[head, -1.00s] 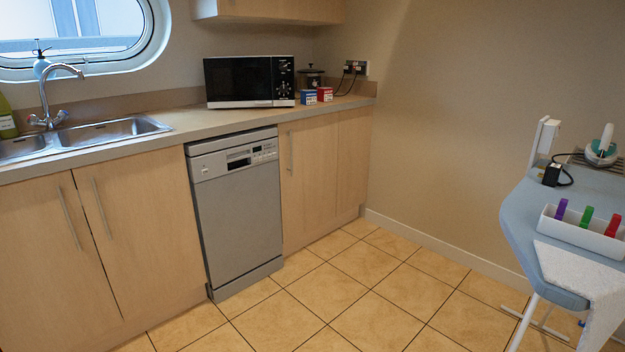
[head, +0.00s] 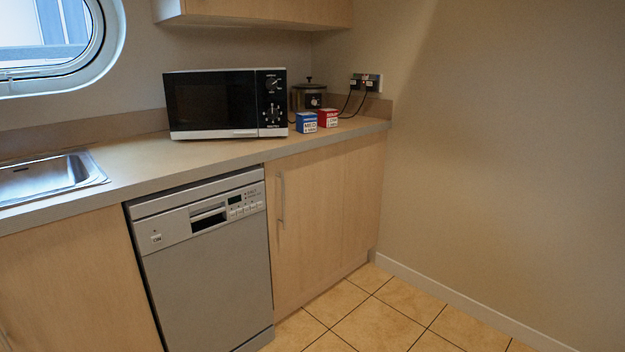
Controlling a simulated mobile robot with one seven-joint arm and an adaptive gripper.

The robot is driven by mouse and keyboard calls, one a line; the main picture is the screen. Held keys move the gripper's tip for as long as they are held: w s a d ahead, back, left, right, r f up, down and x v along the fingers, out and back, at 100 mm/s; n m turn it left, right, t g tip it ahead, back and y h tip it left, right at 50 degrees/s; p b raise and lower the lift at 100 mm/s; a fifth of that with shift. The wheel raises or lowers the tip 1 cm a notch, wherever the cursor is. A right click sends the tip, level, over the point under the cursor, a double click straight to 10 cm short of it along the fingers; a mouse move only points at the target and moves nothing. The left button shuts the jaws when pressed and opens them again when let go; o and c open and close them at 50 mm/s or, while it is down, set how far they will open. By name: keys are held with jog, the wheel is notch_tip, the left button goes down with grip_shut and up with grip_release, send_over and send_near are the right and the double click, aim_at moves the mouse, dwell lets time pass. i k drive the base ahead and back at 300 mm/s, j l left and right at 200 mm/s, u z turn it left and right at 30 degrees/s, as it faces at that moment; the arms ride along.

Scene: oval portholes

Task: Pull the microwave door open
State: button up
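The microwave (head: 226,103) stands on the worktop in the head view, toward the back corner, left of two small boxes. Its dark-windowed door (head: 209,101) faces me and is shut. A black control panel (head: 271,102) with two dials is on its right side, and a pale strip runs along its bottom edge. My gripper is not in view.
A blue box (head: 306,122) and a red box (head: 327,118) sit just right of the microwave, with a dark-lidded pot (head: 308,97) behind them. A wall cupboard (head: 255,12) hangs above. The dishwasher (head: 205,262) is below the worktop (head: 150,165). Floor at right is clear.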

aim_at(219, 104)
jog(key=i, duration=1)
jog(key=z, duration=0.05)
